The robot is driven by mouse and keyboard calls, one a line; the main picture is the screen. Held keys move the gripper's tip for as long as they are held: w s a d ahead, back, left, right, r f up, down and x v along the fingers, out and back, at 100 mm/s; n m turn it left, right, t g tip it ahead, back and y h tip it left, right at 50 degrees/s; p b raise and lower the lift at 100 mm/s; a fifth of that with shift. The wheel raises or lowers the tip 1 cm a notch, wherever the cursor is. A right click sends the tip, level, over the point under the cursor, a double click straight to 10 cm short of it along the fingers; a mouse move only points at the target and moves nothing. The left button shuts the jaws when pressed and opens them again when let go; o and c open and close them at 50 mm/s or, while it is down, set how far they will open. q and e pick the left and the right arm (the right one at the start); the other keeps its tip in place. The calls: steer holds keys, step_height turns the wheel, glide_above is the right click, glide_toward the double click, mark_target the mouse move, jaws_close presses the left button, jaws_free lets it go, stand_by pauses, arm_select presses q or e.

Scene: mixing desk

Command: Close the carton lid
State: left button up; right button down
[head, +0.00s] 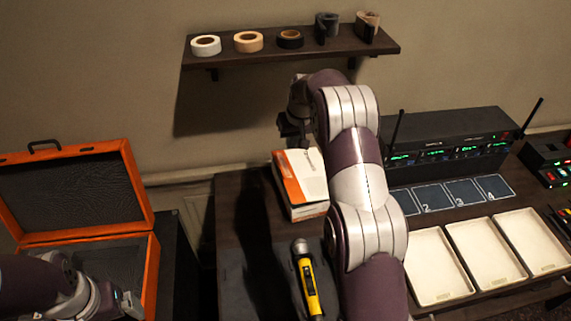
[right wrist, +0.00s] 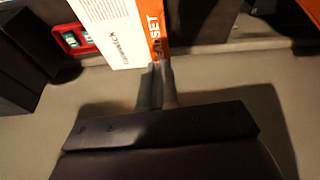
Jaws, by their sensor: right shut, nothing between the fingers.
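The carton (head: 309,189) is a white box with an orange stripe, standing on the desk left of my right arm. Its white lid panel (head: 310,166) faces up; I cannot tell whether it lies fully down. In the right wrist view the carton (right wrist: 112,28) shows printed text and an orange edge. My right gripper (head: 305,142) is at the carton's far end, shut and empty. Its fingertips (right wrist: 160,68) appear close to the orange edge; contact is unclear. My left gripper (head: 125,302) is low at the left, by the orange case, its jaws unclear.
An open orange case (head: 150,250) stands at the left. A yellow device (head: 308,285) lies in front of the carton. White trays (head: 435,268) and a dark rack unit (head: 450,143) with antennas are right of my arm. A shelf (head: 225,57) with tape rolls hangs above.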

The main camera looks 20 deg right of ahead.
steer(key=p, duration=0.4)
glide_above(281, 174)
steer(key=s+d, duration=0.1)
step_height(281, 174, down, 11)
steer(key=shift+r, duration=0.1)
steer(key=shift+a+f, duration=0.15)
steer(key=shift+f, duration=0.35)
steer(key=shift+f, duration=0.1)
steer(key=f+b, duration=0.2)
steer(key=a+f+b, duration=0.1)
steer(key=b, duration=0.2)
steer(key=shift+f, duration=0.35)
steer(key=shift+a+r, duration=0.1)
steer(key=shift+r, duration=0.15)
